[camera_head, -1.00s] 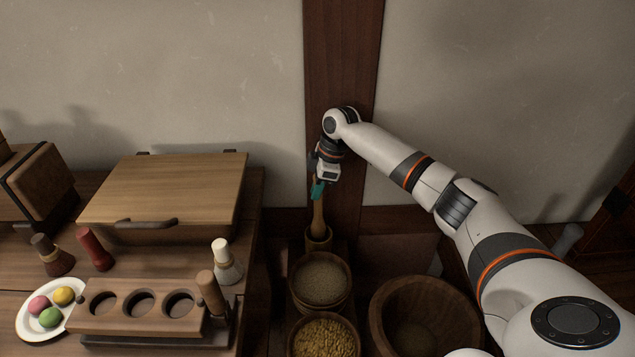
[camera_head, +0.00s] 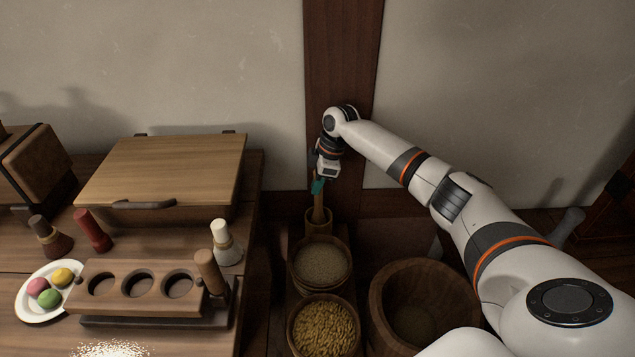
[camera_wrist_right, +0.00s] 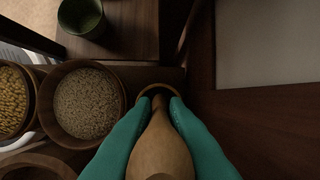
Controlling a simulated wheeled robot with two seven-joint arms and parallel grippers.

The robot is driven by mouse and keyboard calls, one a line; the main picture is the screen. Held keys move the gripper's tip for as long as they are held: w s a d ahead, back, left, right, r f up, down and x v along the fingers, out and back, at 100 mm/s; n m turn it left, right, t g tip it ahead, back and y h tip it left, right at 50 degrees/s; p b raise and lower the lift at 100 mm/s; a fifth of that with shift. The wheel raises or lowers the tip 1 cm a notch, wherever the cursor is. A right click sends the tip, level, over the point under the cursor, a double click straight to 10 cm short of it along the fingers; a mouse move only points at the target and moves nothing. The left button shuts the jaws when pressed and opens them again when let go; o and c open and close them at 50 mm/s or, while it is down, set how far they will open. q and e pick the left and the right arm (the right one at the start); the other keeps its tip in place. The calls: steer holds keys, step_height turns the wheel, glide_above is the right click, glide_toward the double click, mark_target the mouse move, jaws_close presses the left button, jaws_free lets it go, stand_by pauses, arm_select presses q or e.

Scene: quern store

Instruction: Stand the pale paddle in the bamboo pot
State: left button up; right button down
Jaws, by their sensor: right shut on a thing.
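My right gripper (camera_head: 318,186) has teal fingers shut on the pale paddle (camera_head: 318,203). The paddle is wooden and stands close to upright. In the right wrist view the paddle (camera_wrist_right: 160,145) runs between the fingers, its broad part close to the camera and its narrow part farther off. The bamboo pot (camera_head: 318,226) stands directly below the gripper, by the wall post. The paddle's lower end passes within the pot's rim (camera_wrist_right: 158,88); how deep it reaches is hidden. My left gripper is not in view.
In front of the pot stand a bowl of pale grain (camera_head: 321,263) and a bowl of yellow grain (camera_head: 324,329). A large wooden tub (camera_head: 450,290) is to the right. The counter at left carries a lidded box (camera_head: 165,170) and a holed rack (camera_head: 135,299).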

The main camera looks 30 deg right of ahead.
steer(key=c, duration=1.3)
jaws_free()
steer(key=shift+c, duration=0.2)
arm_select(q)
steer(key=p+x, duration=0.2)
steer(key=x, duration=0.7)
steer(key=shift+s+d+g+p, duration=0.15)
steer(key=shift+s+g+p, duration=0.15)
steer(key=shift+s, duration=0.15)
arm_select(e)
steer(key=v, duration=1.2)
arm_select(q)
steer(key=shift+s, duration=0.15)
